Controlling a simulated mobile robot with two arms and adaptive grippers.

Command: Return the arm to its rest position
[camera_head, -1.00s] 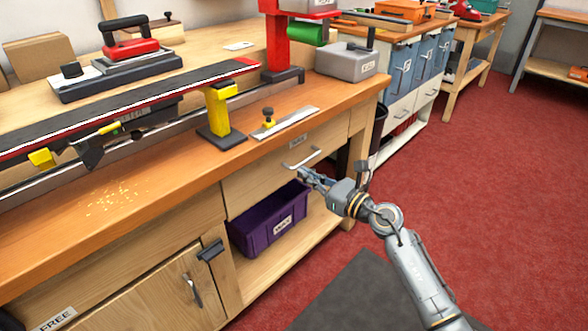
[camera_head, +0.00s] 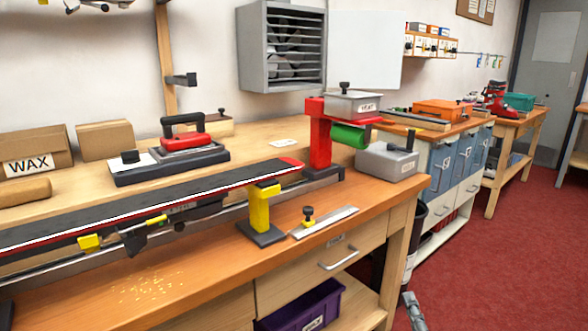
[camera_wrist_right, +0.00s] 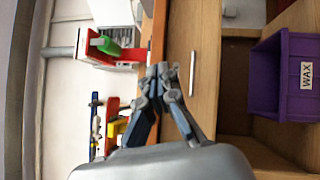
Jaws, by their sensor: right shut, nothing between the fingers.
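My right gripper (camera_head: 407,299) shows only as a small grey part at the bottom edge of the head view, right of the workbench's front. In the right wrist view, my right gripper (camera_wrist_right: 161,71) has its fingertips together with nothing between them. The drawer handle (camera_wrist_right: 192,73) lies just right of the fingers there, apart from them in the picture. In the head view the drawer handle (camera_head: 338,258) is on a closed drawer front. My left gripper is in neither view.
The workbench (camera_head: 200,285) carries a ski (camera_head: 150,205), a yellow clamp post (camera_head: 260,208) and a red post (camera_head: 320,145). A purple WAX bin (camera_head: 303,308) sits on the shelf below the drawer. Red floor (camera_head: 520,250) is free at the right.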

